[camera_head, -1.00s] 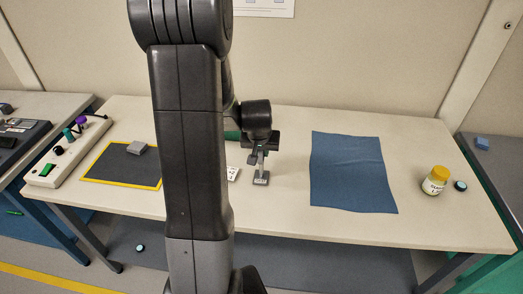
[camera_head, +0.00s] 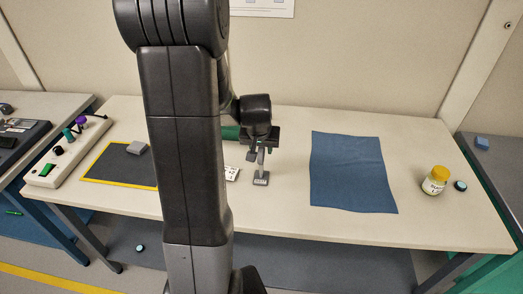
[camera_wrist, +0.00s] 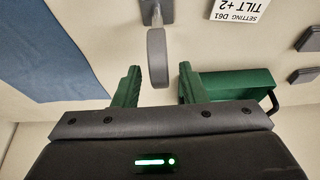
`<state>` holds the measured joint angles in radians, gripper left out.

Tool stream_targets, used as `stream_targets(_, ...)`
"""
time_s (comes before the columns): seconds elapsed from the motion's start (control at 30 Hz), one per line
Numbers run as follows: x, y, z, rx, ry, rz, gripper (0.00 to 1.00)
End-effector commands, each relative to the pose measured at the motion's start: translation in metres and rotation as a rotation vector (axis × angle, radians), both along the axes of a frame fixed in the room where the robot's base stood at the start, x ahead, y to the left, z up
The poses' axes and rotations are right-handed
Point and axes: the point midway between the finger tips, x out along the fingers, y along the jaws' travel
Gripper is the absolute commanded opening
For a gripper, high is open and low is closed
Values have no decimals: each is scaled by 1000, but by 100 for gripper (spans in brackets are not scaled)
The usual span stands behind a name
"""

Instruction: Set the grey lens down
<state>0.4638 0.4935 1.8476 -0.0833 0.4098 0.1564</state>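The grey lens (camera_wrist: 157,57) shows edge-on in the wrist view, a rounded disc on a small post and foot. In the head view its foot (camera_head: 261,179) stands on the pale table, left of the blue cloth. My gripper (camera_wrist: 157,80) has its two green fingers spread, one on each side of the lens's lower edge, with visible gaps. In the head view my gripper (camera_head: 259,152) is just above and behind the lens foot. The arm hides part of the table to the left.
A blue cloth (camera_head: 352,174) lies to the right, with a yellow-lidded jar (camera_head: 435,180) beyond it. A printed card (camera_head: 232,174) lies left of the lens. A green box (camera_wrist: 235,88) is close to one finger. A yellow-edged dark mat (camera_head: 112,166) holds a grey block (camera_head: 136,148).

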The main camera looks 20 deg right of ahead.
Motion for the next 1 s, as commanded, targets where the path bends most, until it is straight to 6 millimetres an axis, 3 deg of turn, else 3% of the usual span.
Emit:
stream_targets(0.3,-18,11,54,-3,-4,1,38)
stream_targets(0.5,-27,17,79,-2,-3,0,38)
stream_targets(0.7,-32,20,90,0,0,0,38)
stream_targets(1.0,-33,20,91,1,1,0,38)
